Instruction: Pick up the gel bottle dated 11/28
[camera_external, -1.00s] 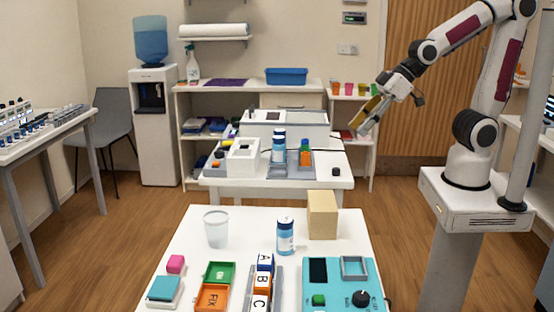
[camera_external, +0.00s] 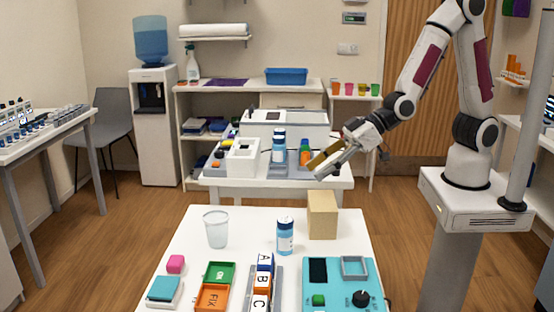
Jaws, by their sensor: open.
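A bottle with a blue cap and a blue-and-white label (camera_external: 285,237) stands upright on the front white table, left of a tan block. The dates on the labels are too small to read, so I cannot tell which is dated 11/28. My gripper (camera_external: 317,171) is open and empty. It is in the air at the right end of the back table, above and behind the front table's bottle.
The tan block (camera_external: 323,215) stands right beside the front bottle. A clear cup (camera_external: 215,229), lettered blocks (camera_external: 263,280), coloured trays (camera_external: 218,273) and a teal device (camera_external: 340,286) share the front table (camera_external: 247,222). A white machine (camera_external: 290,122) stands on the back table.

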